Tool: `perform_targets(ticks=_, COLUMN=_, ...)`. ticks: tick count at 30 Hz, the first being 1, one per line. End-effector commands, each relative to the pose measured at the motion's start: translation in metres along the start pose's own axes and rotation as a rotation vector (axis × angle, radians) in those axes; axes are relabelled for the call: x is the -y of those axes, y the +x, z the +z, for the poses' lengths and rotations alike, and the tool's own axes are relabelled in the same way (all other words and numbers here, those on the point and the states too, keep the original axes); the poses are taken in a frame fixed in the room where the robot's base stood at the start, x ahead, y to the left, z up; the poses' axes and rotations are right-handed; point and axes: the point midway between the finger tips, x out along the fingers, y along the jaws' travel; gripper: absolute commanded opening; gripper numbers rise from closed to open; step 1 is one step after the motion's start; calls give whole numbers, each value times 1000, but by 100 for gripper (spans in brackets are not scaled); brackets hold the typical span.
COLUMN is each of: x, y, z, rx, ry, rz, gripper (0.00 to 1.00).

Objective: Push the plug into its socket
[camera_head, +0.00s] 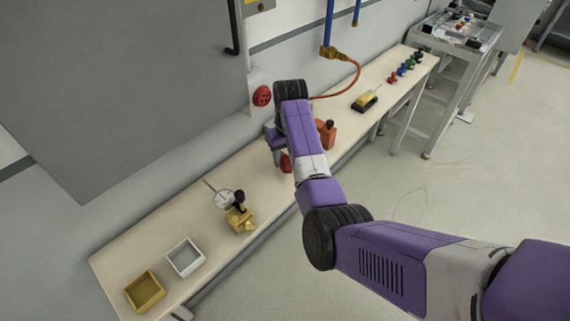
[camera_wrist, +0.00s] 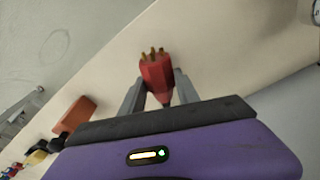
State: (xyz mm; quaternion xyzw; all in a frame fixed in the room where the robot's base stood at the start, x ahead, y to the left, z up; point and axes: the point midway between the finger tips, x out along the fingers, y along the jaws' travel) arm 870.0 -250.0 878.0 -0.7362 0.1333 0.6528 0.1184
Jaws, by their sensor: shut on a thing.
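A red plug (camera_wrist: 156,74) with several brass pins shows in the wrist view, its pins pointing away from my gripper. My gripper (camera_wrist: 158,92) is shut on the plug, one grey finger on each side. In the head view the plug (camera_head: 285,163) shows as a small red shape beside my wrist, above the bench; my arm hides part of it. A round red socket (camera_head: 262,96) is on the wall, up and left of my gripper (camera_head: 281,158) in the head view. The plug is apart from the socket. The socket is not in the wrist view.
The long bench (camera_head: 160,225) runs along the wall. An orange block (camera_head: 326,134) stands close right of my wrist. A dial gauge (camera_head: 222,198) with a brass stand, a white tray (camera_head: 185,257) and a yellow tray (camera_head: 145,292) are nearer. A grey cabinet (camera_head: 130,90) hangs left.

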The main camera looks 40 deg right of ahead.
Motion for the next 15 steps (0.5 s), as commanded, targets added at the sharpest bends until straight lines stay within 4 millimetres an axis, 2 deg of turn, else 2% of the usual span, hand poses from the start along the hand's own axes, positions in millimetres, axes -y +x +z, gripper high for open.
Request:
perform_targets(ticks=13, x=1, y=-123, z=-16, rx=-4, ry=0, rz=0, gripper=0)
perform_targets(ticks=15, x=0, y=-135, z=-17, rx=-2, ry=0, rz=-1, gripper=0)
